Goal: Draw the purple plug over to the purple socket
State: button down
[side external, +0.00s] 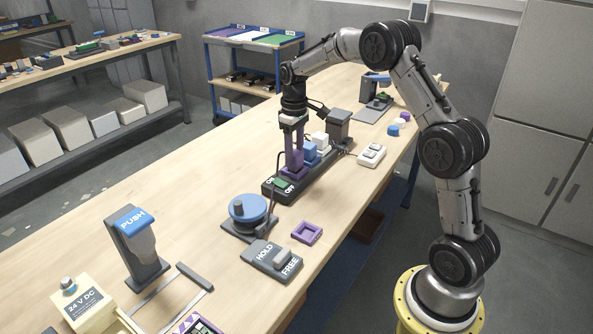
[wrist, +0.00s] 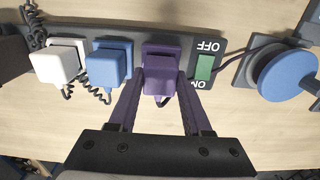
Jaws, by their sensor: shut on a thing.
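The purple plug (wrist: 158,80) is a block at the strip's switch end in the wrist view, beside the blue and white plugs. It also shows low between the fingers in the side view (side external: 292,168). My gripper (wrist: 161,76) reaches down from above, its purple fingers on either side of the plug, shut on it. Whether the plug is clear of the strip is hidden. A purple square frame (side external: 307,232) with a recessed middle lies on the bench in front of the strip; it may be the purple socket, but I cannot tell for sure.
The dark strip (side external: 269,190) has an ON/OFF switch (wrist: 204,67), a blue plug (wrist: 108,65) and a white plug (wrist: 62,62) with coiled cords. A blue dial (side external: 250,209), a HOLD/FREE block (side external: 271,261) and a PUSH stand (side external: 137,250) stand nearby.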

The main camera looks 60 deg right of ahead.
jog(key=shift+f, duration=0.35)
dwell(0.3)
jog(key=shift+c, duration=1.3)
grip_release()
jog(key=shift+o, duration=0.3)
jog(key=shift+o, duration=0.8)
jog(key=shift+r, duration=3.5)
